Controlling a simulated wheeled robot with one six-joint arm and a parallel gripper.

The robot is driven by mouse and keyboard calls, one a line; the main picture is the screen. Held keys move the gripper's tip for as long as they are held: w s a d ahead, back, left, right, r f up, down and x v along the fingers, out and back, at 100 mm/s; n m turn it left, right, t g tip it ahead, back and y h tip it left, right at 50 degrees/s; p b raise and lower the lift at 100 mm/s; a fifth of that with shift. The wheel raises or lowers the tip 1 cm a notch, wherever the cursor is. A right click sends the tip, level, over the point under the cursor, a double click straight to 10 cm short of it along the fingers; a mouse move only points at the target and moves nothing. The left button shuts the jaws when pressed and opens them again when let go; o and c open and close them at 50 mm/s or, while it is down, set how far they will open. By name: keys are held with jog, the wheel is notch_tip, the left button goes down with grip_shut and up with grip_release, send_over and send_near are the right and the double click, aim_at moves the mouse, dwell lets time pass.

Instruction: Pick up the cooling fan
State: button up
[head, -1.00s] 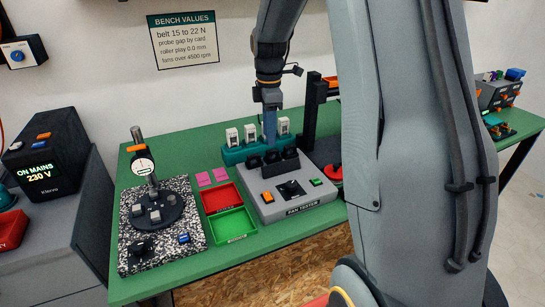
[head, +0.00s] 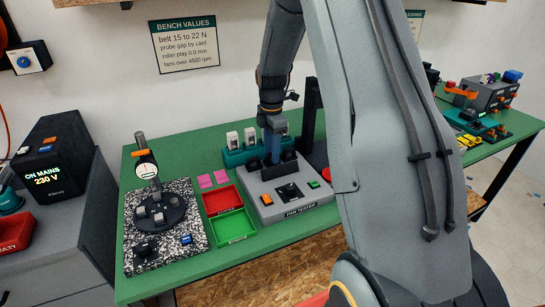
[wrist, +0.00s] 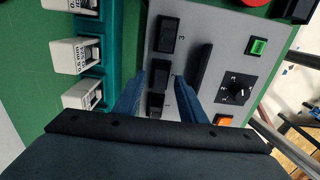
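The fan tester (head: 320,197) is a grey box on the green bench with a row of small black blocks, apparently cooling fans, along its back. In the wrist view the three black blocks show as a far one (wrist: 168,35), a middle one (wrist: 160,75) and a near one (wrist: 157,103). Which one the task means I cannot tell. My gripper (wrist: 160,77) is open, its blue fingers either side of the row, tips around the middle block. Contact is not clear. In the head view my gripper (head: 272,158) points down over the row and hides the middle block.
A teal rack (head: 232,158) with white gauges stands just behind the tester. A red tray (head: 222,213) and a green tray (head: 234,241) lie left of it. A dial gauge on a speckled stone plate (head: 195,240) stands further left. A dark post (head: 312,110) rises close on the right.

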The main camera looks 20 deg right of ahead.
grip_shut()
